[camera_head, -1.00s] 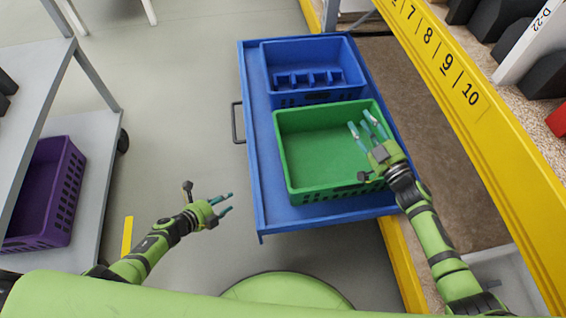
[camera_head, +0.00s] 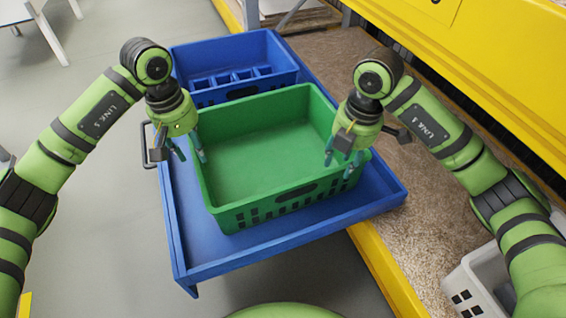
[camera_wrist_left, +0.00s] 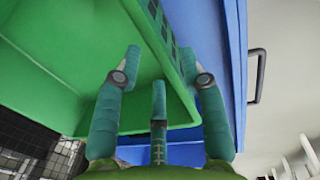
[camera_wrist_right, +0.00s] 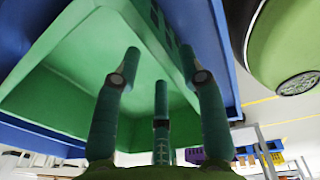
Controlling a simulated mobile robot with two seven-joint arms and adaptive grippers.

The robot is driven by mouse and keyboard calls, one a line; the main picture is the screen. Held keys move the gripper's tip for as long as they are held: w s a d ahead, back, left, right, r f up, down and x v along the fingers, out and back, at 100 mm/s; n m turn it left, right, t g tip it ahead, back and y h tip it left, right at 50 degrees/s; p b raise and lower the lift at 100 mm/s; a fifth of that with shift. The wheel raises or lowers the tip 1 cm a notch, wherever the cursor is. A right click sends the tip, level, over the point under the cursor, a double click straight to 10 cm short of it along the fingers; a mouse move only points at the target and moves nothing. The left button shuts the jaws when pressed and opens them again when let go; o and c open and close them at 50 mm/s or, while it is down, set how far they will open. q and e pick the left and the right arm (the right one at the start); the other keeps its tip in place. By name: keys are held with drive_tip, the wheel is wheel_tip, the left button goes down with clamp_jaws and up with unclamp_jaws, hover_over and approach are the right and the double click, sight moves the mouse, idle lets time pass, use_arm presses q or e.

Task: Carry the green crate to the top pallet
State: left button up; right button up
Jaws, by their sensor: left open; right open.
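The green crate (camera_head: 265,145) is empty and sits on a blue drawer-like tray (camera_head: 205,250), its slotted wall toward me. My left gripper (camera_head: 192,152) is open at the crate's left wall, fingers pointing down. In the left wrist view its fingers (camera_wrist_left: 160,70) stand on both sides of the crate's rim (camera_wrist_left: 165,60). My right gripper (camera_head: 343,155) is open at the crate's right wall. In the right wrist view its fingers (camera_wrist_right: 160,75) also straddle the crate's rim (camera_wrist_right: 150,40). I cannot tell whether the fingers touch the walls. No top pallet can be made out.
A blue crate with dividers (camera_head: 235,70) stands right behind the green crate on the tray. The tray has a dark handle (camera_head: 153,145) on its left. A yellow beam (camera_head: 480,60) runs along the right. A white crate (camera_head: 480,280) is at lower right.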

use_arm(q)
drive_tip(key=f, duration=0.2)
drive_tip(key=shift+s+d+f+y, duration=0.15)
drive_tip(key=shift+d+f+y, duration=0.15)
drive_tip(key=shift+d+f, duration=0.1)
use_arm(e)
drive_tip(key=shift+w+d+f+h, duration=0.2)
drive_tip(key=shift+d+h, duration=0.05)
drive_tip(key=shift+d, duration=0.35)
drive_tip(key=shift+w+d+f+h, duration=0.15)
drive_tip(key=shift+d+f+h, duration=0.1)
drive_tip(key=shift+d, duration=0.3)
drive_tip(key=shift+r, duration=0.1)
drive_tip(key=shift+a, duration=0.1)
use_arm(q)
drive_tip(key=shift+f, duration=0.4)
use_arm(e)
drive_tip(key=shift+f, duration=0.45)
use_arm(q)
drive_tip(key=shift+d+f, duration=0.15)
drive_tip(key=shift+f, duration=2.95)
use_arm(e)
hover_over(341, 192)
drive_tip(key=shift+w+f, duration=0.15)
drive_tip(key=shift+f, duration=1.45)
drive_tip(key=shift+w+f, duration=0.1)
drive_tip(key=shift+f, duration=1.45)
